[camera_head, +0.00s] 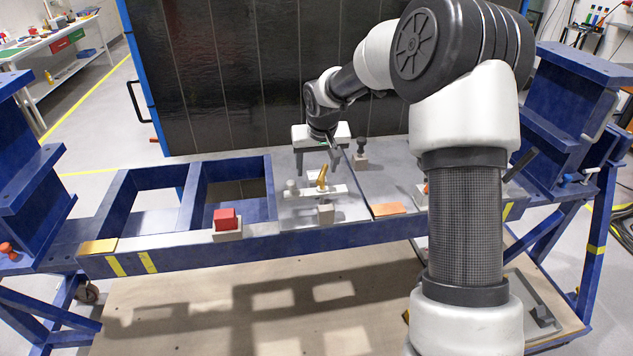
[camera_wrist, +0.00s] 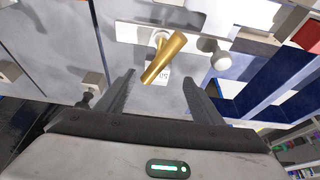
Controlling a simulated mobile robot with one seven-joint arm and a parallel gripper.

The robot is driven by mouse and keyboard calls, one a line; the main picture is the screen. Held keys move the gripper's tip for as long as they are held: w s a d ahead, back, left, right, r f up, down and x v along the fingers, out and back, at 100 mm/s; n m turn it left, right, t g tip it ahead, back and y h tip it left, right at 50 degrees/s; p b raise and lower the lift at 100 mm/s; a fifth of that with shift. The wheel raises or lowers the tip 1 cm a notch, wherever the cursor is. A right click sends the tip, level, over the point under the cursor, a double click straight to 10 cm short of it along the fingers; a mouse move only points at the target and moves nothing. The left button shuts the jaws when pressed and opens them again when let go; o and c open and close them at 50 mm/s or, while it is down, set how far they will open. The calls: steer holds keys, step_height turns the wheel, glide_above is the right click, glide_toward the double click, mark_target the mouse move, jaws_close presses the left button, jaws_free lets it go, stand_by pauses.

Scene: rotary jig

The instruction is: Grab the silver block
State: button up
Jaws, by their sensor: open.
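A small light grey block (camera_head: 325,214) sits on the plate in front of a pale bar (camera_head: 300,192); it looks like the silver block, though I cannot tell for certain. A gold handle (camera_head: 322,177) rises tilted from the bar and also shows in the wrist view (camera_wrist: 165,57). A round pale knob (camera_head: 291,186) is on the bar's left end; it shows in the wrist view (camera_wrist: 221,61) too. My gripper (camera_head: 318,162) is open and empty, pointing down above the plate, just behind the bar. In the wrist view, its fingers (camera_wrist: 158,88) are spread, with the gold handle beyond them.
A red block (camera_head: 225,218) on a grey base stands to the left on the blue frame (camera_head: 185,245). A dark knob on a grey block (camera_head: 361,159) stands behind right. An orange-brown pad (camera_head: 388,209) lies right. Open bays in the frame lie left.

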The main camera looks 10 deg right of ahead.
mark_target(317, 176)
steer(key=shift+d+p+x, duration=0.15)
steer(key=shift+p+x, duration=0.1)
steer(key=shift+x, duration=1.4)
steer(key=shift+d+p+x, duration=0.1)
steer(key=shift+p+x, duration=0.15)
steer(key=shift+x, duration=1.45)
steer(key=shift+w, duration=0.1)
steer(key=c, duration=1.3)
steer(key=shift+r, duration=0.1)
steer(key=shift+c, duration=0.8)
steer(key=shift+r, duration=0.1)
